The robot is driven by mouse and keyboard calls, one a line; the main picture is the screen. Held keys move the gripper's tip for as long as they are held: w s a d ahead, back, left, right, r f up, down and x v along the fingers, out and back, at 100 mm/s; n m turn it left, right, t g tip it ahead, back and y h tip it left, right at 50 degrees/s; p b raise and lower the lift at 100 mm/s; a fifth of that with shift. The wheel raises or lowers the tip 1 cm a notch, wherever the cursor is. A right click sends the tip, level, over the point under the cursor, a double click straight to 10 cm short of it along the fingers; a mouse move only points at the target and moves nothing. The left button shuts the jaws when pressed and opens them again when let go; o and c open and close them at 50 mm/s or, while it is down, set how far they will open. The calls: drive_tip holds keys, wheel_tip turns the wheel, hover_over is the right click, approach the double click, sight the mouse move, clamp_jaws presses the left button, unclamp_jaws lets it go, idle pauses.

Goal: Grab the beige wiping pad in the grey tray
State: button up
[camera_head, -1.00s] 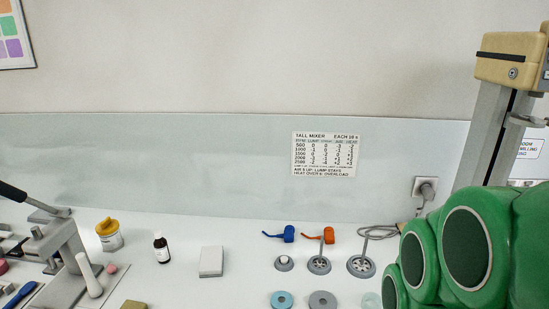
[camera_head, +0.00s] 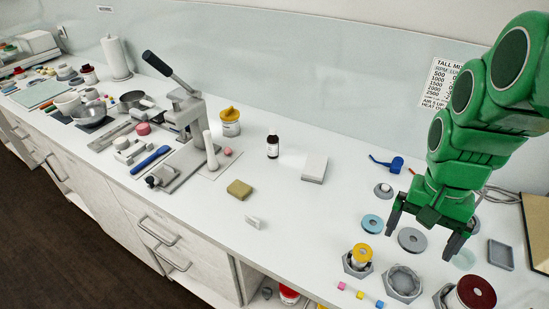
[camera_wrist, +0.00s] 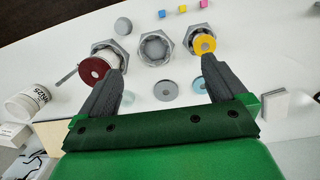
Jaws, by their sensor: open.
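A small grey tray (camera_head: 500,254) lies on the counter at the right in the head view, and its floor looks empty. I cannot make out a beige pad inside it. An olive-tan block (camera_head: 239,189), possibly a pad, lies on bare counter left of centre, outside any tray. My gripper (camera_head: 424,240) hangs over the right part of the counter, left of the grey tray, jaws apart and empty. In the wrist view my gripper (camera_wrist: 163,58) has its fingers spread above ring-shaped discs and hexagonal holders. I cannot identify the tray or pad there.
Hexagonal holders (camera_head: 402,283), a yellow-topped piece (camera_head: 361,255) and a dark red disc (camera_head: 475,292) stand near the gripper. A white block (camera_head: 314,168), a brown bottle (camera_head: 272,145) and a lever press (camera_head: 185,120) stand farther left. The counter around the olive-tan block is mostly clear.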

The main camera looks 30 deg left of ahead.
drive_tip(key=w+a, duration=0.6)
drive_tip(key=a, duration=0.3)
drive_tip(key=t, duration=0.1)
approach(239, 187)
drive_tip(key=shift+s+d+f, duration=0.3)
drive_tip(key=shift+d+f, duration=0.05)
drive_tip(key=shift+d, duration=0.25)
drive_tip(key=shift+a+f, duration=0.1)
drive_tip(key=shift+f, duration=0.05)
wheel_tip(239, 187, down, 2)
drive_tip(key=shift+f, duration=0.15)
drive_tip(key=shift+w+a+f, duration=0.1)
drive_tip(key=shift+a+f, duration=0.05)
drive_tip(key=shift+f, duration=1.15)
drive_tip(key=shift+w+a+f, duration=0.1)
drive_tip(key=shift+a+f, duration=0.05)
drive_tip(key=shift+f, duration=1.2)
drive_tip(key=c, duration=1.1)
